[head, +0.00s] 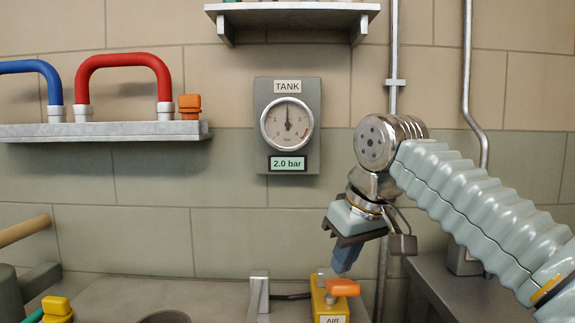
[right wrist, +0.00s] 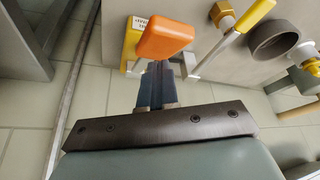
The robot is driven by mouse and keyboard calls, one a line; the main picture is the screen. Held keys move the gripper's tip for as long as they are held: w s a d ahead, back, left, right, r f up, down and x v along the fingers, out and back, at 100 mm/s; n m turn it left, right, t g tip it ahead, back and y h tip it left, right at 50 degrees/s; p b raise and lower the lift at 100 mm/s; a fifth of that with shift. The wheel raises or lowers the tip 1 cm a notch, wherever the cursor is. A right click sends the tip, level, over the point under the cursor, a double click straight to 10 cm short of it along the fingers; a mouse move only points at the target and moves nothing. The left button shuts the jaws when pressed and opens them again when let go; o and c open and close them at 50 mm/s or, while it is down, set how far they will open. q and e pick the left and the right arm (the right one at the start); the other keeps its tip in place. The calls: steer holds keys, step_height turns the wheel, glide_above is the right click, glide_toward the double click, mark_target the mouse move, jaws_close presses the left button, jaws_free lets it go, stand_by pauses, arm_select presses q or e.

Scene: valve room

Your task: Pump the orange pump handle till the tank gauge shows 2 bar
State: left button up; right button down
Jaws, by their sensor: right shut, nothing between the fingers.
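The tank gauge (head: 287,124) on the wall has its needle pointing straight up, and its display (head: 287,163) reads 2.0 bar. The orange pump handle (head: 342,288) sits on a yellow box marked AIR (head: 330,306) at the bottom of the head view. The handle also shows in the right wrist view (right wrist: 165,38). My right gripper (head: 341,268) is shut and empty, its blue fingers pointing down just above the handle. In the right wrist view its fingertips (right wrist: 156,66) end by the handle; whether they touch cannot be told. My left gripper is out of view.
A wall shelf (head: 100,131) at left holds a blue pipe (head: 50,80), a red pipe (head: 125,65) and an orange-capped fitting (head: 190,106). A grey vertical post (head: 259,293) stands left of the yellow box. Conduits run down the wall behind my right arm.

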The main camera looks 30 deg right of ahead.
step_height(320, 180, up, 4)
steer(key=shift+r, duration=0.5)
stand_by(0.4)
